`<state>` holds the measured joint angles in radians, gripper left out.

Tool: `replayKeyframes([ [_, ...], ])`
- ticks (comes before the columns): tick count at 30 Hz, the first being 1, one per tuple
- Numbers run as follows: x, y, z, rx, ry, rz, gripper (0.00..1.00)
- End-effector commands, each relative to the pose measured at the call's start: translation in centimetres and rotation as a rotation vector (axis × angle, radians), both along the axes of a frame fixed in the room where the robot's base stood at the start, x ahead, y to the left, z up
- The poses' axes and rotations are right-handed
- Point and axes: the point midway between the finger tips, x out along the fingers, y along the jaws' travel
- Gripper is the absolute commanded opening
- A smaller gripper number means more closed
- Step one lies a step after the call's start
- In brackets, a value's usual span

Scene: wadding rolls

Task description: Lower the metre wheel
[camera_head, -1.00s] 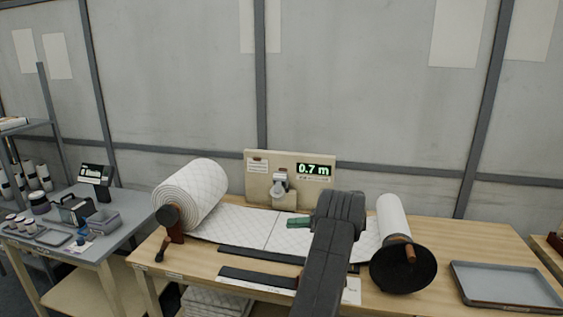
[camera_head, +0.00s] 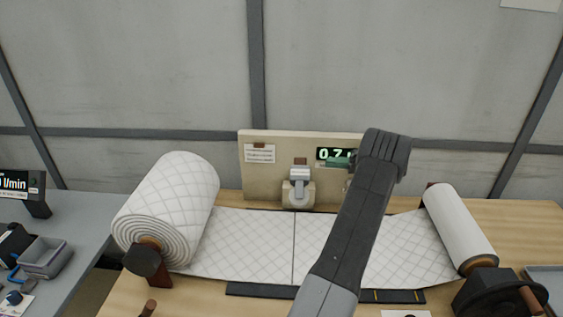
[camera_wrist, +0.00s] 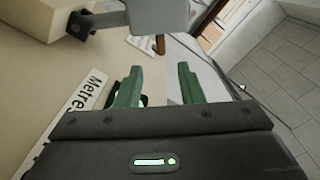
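The metre wheel unit (camera_head: 298,190), a grey bracket with a pale block, is mounted low on the beige board (camera_head: 262,178) behind the quilted white wadding (camera_head: 245,240). I cannot tell whether its wheel touches the wadding. My gripper (camera_head: 336,163) is to the right of the unit, in front of the display; its green fingers show in part beside my dark arm. In the wrist view, the green fingers (camera_wrist: 160,84) are apart with nothing held between them. A grey block (camera_wrist: 157,14), perhaps part of the wheel unit, is just beyond them, and a "Metres" label (camera_wrist: 75,108) is at left.
A large wadding roll (camera_head: 175,205) stands at left and a narrower roll (camera_head: 458,228) at right. The display (camera_head: 333,154) reads "0.7", partly hidden by my gripper. Dark strips (camera_head: 262,290) lie along the table front. A side table (camera_head: 75,222) is at far left.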

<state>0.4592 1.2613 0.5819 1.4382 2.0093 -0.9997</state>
Motion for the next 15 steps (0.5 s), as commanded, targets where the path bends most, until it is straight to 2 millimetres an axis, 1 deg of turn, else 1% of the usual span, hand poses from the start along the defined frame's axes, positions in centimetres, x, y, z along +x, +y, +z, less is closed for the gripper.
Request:
replayKeyframes([
  [1, 0.0, 0.1, -0.4, -0.001, 0.000, -0.001, 0.35],
  [3, 0.0, 0.3, -0.5, -0.001, -0.002, 0.000, 0.35],
  [15, 0.1, 1.7, -0.6, -0.001, -0.002, 0.002, 0.35],
])
